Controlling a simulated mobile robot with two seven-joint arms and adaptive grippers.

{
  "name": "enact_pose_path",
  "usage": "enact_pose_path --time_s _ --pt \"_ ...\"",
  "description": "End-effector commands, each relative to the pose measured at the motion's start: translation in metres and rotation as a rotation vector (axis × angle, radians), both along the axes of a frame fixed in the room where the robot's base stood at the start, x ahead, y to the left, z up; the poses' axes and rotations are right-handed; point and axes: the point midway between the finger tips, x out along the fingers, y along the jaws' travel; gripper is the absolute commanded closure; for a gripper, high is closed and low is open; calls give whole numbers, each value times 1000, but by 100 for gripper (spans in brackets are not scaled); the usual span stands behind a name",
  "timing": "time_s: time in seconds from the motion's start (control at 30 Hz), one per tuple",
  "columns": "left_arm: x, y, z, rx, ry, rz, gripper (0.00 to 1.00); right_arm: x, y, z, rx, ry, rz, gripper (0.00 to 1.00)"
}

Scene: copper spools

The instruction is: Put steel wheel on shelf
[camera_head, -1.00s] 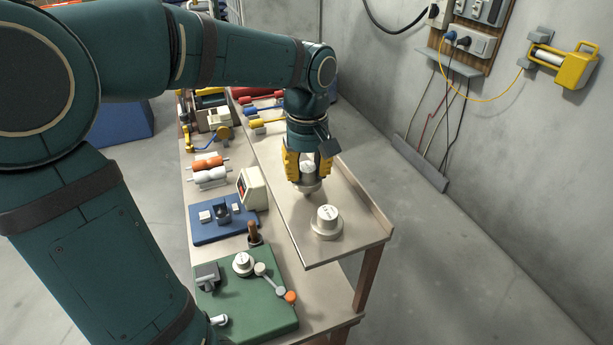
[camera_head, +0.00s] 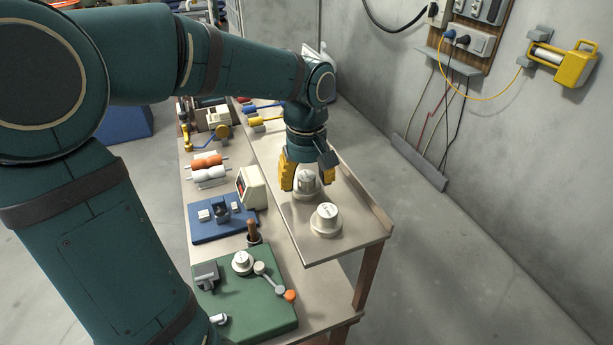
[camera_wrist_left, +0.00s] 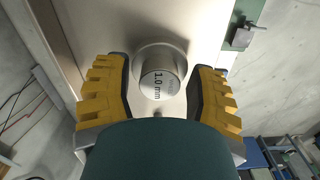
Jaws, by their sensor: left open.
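A pale metal steel wheel (camera_head: 305,186) with a round hub and wider flange stands upright on the raised shelf (camera_head: 353,236). In the left wrist view, the wheel (camera_wrist_left: 160,84) reads "1.0 mm" on its top and sits between the fingers. My left gripper (camera_head: 307,178), with yellow-padded fingers, is open around it, with gaps visible on both sides in the wrist view. A second similar wheel (camera_head: 326,219) stands on the shelf nearer the front end. My right gripper is not in view.
Left of the shelf, a lower bench holds a green base (camera_head: 257,312) with a mounted wheel, a blue plate (camera_head: 207,232) with small blocks, and orange and white spools (camera_head: 207,161). A raised lip edges the shelf's right side. Open floor lies to the right.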

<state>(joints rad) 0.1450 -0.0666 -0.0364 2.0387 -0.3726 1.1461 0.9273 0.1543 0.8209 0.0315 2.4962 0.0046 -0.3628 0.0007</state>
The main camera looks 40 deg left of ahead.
Motion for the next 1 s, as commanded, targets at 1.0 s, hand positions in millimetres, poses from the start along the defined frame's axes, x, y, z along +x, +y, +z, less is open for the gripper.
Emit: enact_pose_path --time_s 1.0 --pt "2 1 124 0 -1 0 44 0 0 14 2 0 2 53"
